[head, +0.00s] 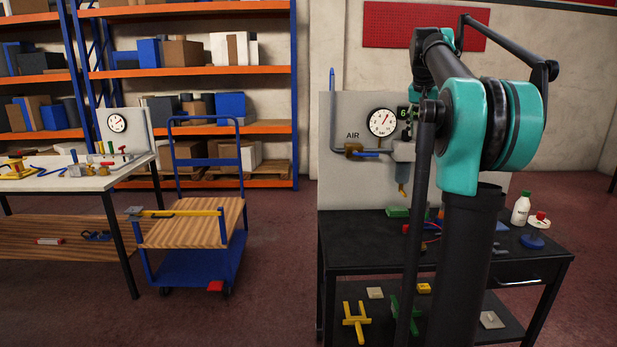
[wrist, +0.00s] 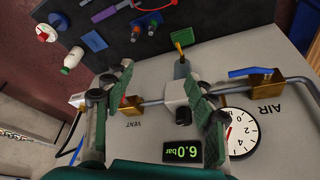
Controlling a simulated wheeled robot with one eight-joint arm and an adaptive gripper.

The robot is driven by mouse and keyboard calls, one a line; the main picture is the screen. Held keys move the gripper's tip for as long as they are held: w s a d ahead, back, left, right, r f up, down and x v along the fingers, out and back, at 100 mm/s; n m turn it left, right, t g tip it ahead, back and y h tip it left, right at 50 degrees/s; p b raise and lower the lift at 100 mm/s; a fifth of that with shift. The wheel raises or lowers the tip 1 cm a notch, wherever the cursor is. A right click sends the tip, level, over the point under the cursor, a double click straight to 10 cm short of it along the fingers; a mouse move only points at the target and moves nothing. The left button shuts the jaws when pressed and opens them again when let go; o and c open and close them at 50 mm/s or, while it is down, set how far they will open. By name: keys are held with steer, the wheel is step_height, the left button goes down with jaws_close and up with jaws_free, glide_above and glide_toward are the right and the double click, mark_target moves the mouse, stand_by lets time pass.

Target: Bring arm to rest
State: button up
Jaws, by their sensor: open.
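My gripper (wrist: 163,95) is open in the wrist view, its two green-padded fingers spread apart. No thing is clearly held between them. It faces the pale air panel (wrist: 245,92), with the grey pipe fitting (wrist: 175,92) showing behind the gap; I cannot tell the exact distance. My teal and black arm stands raised across the right of the head view. My gripper cannot be made out there. The panel (head: 337,190) carries a round gauge (head: 382,122), and the wrist view shows a 6.0 bar display (wrist: 183,151).
The dark workbench (head: 350,258) stands below the panel, with a white bottle (head: 521,208) and a blue-based red button (head: 534,240) at its right. A blue cart (head: 200,264), a white-topped table (head: 95,182) and orange shelving (head: 190,72) are left. Red floor (head: 285,240) lies clear between cart and bench.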

steer(key=s+a+f+n, duration=0.1)
steer(key=s+a+f, duration=0.3)
steer(key=f, duration=0.4)
steer(key=s+a+f+n+y, duration=0.1)
steer(key=s+a+f+n, duration=0.15)
steer(key=s+f, duration=0.4)
steer(key=s+a+f, duration=0.3)
steer(key=a+f, duration=0.1)
steer(key=f, duration=0.5)
steer(key=s+a+f+n, duration=0.1)
steer(key=s+a+f, duration=0.2)
steer(key=s+f, duration=0.7)
steer(key=s+a+f+n+y, duration=0.1)
steer(key=s+a+f, duration=0.3)
steer(key=s+f, duration=0.6)
steer(key=shift+s+n+t, duration=0.3)
steer(key=shift+s+n, duration=0.35)
steer(key=shift+s, duration=0.5)
